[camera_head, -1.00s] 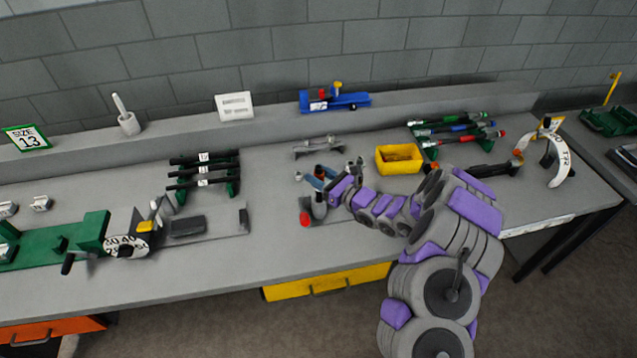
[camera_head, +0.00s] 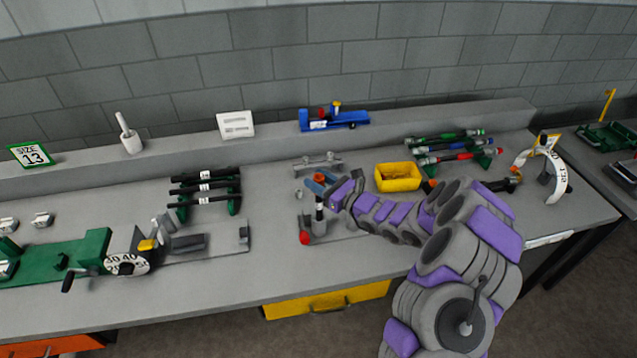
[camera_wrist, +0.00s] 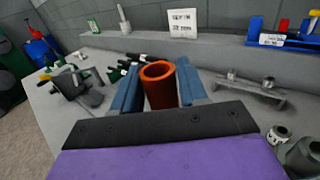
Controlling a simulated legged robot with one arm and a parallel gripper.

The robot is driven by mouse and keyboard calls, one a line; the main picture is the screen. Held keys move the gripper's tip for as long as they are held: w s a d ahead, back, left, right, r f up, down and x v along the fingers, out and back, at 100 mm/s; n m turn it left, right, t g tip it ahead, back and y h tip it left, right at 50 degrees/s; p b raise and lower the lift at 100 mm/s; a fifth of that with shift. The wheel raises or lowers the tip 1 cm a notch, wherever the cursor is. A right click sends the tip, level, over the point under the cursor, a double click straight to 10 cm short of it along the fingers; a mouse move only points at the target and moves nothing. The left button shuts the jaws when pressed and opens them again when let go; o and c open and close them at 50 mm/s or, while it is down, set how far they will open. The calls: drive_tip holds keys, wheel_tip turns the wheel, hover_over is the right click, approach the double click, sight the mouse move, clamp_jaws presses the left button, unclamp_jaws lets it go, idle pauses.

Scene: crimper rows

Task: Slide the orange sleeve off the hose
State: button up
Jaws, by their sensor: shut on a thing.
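The orange sleeve (camera_wrist: 158,86) is a short hollow tube, upright between the two blue fingers of my gripper (camera_wrist: 160,88) in the wrist view. My gripper (camera_head: 321,184) is shut on it. In the head view the sleeve (camera_head: 320,178) shows as an orange top between the fingers. A dark upright hose (camera_head: 319,197) with a pale band shows directly below the fingers, over the grey fixture with a red knob (camera_head: 305,238). Whether the sleeve still surrounds the hose end cannot be told. The sleeve's bore looks dark.
A yellow bin (camera_head: 398,178) stands right of my gripper. A rack of dark hoses (camera_head: 205,188) stands to the left, and a rack of coloured-band hoses (camera_head: 450,150) at the right. A grey bracket (camera_head: 318,163) lies behind. A crimper with a number dial (camera_head: 126,263) is front left.

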drive_tip(key=shift+r+p, duration=0.95)
drive_tip(key=shift+r, duration=1.55)
